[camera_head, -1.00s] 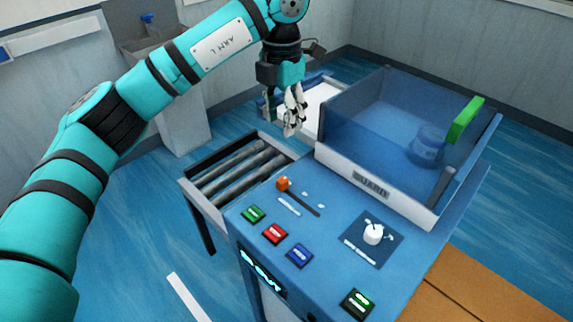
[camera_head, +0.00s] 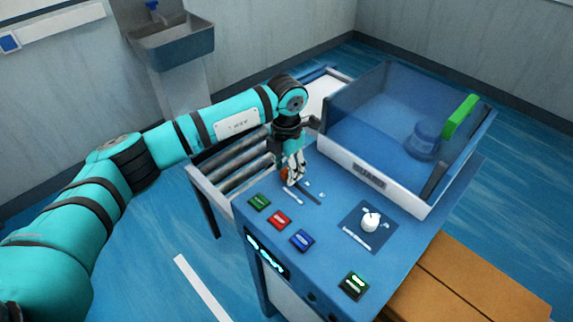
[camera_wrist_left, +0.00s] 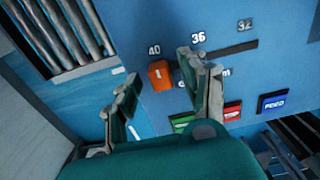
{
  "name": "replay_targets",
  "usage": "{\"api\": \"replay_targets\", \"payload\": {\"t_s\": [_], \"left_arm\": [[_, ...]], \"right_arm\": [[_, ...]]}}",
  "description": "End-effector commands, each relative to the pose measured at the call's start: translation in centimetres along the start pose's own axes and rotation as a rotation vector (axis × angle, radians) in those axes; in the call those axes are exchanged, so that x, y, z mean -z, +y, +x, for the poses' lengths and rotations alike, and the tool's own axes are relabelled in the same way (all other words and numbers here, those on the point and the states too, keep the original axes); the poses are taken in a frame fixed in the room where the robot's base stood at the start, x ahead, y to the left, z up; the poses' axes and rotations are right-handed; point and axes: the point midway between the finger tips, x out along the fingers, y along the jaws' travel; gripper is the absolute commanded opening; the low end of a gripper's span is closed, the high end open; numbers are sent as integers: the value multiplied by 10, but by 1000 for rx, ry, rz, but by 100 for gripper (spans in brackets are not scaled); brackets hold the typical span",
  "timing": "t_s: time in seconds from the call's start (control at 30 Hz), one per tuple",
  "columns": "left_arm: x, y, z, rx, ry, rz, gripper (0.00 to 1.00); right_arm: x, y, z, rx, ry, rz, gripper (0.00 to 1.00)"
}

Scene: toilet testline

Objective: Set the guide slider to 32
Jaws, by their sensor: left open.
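The guide slider has an orange knob (camera_wrist_left: 161,75) on a dark straight slot (camera_wrist_left: 225,52). In the left wrist view the knob sits at the slot's left end beside the mark 40. The mark 36 (camera_wrist_left: 198,37) is near the middle and the mark 32 (camera_wrist_left: 245,25) is by the far right end. My left gripper (camera_wrist_left: 160,85) is open, with one finger on each side of the knob in that view; whether they touch it I cannot tell. In the head view the left gripper (camera_head: 292,180) is down at the panel and partly hides the knob (camera_head: 284,174).
Green (camera_head: 259,202), red (camera_head: 279,219) and blue (camera_head: 301,239) buttons lie close in front of the slider. A white rotary knob (camera_head: 371,220) is to the right. A clear guard box (camera_head: 380,185) stands behind. Rollers (camera_head: 235,172) are at the left.

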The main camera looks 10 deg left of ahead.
Motion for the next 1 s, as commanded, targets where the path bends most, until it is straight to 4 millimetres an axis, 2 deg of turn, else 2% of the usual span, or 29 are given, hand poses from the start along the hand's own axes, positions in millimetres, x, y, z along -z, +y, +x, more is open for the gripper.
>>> {"api": "replay_targets", "payload": {"t_s": [0.13, 0.33, 0.67, 1.0], "left_arm": [[0, 0, 4, 0, 0, 1, 44], [0, 0, 4, 0, 0, 1, 43], [0, 0, 4, 0, 0, 1, 0], [0, 0, 4, -1, -1, 1, 0]], "right_arm": [[-14, -4, -2, 5, -23, 1, 40], [-14, -7, -1, 8, -22, 2, 40], [-2, -6, -1, 7, -2, 2, 40], [-2, -6, 0, 7, -3, 2, 40]]}}
